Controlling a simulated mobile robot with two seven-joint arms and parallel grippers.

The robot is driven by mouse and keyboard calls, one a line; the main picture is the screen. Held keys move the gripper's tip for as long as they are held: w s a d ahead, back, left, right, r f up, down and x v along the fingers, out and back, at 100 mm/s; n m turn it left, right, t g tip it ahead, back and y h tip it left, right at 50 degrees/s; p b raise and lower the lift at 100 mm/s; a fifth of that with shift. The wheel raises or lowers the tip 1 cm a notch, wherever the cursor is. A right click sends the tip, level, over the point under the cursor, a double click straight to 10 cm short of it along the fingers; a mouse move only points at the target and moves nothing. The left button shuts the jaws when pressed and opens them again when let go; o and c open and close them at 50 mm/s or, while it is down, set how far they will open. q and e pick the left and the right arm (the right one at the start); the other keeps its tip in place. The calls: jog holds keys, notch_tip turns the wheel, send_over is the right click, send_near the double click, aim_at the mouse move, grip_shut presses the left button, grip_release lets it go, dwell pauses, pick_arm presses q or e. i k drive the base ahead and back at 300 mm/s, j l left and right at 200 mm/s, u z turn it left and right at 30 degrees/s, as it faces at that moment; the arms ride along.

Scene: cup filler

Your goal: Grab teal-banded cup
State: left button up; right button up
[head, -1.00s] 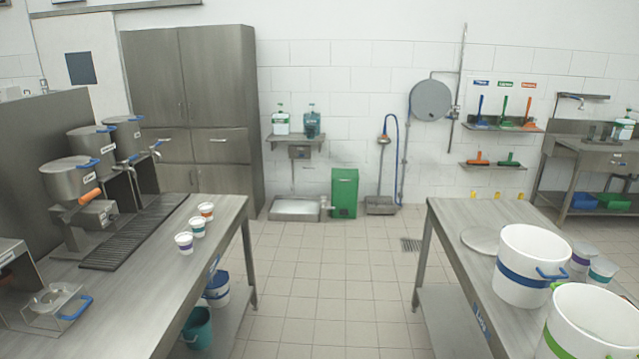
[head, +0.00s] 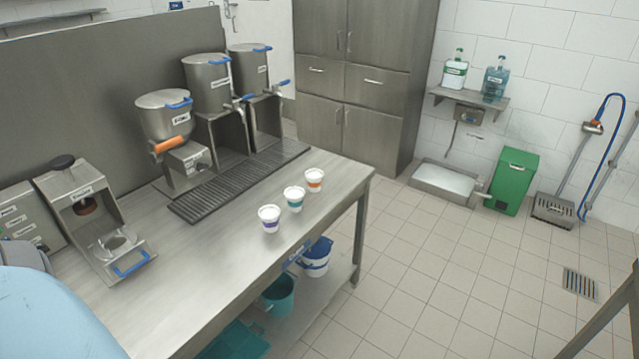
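The teal-banded cup (head: 294,199) is a small white cup with a teal band. It stands upright on the steel table (head: 215,263), in the middle of a row of three cups. The purple-banded cup (head: 269,218) stands on its near-left side and the orange-banded cup (head: 314,180) on its far-right side. The cups are apart from each other. Neither of my grippers is in view.
Steel dispensers (head: 166,118) and a drip grate (head: 235,183) stand behind the cups. A sealing device (head: 92,222) is at the left. Buckets (head: 279,294) sit on the shelf below. The tabletop in front of the cups is clear, and floor is free at right.

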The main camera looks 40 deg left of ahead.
aim_at(294, 194)
jog(key=i, duration=1.7)
jog(key=i+l+u, duration=0.1)
jog(key=i+u, duration=0.3)
jog(key=i+l+u, duration=0.35)
jog(key=i, duration=0.3)
jog(key=u, duration=1.85)
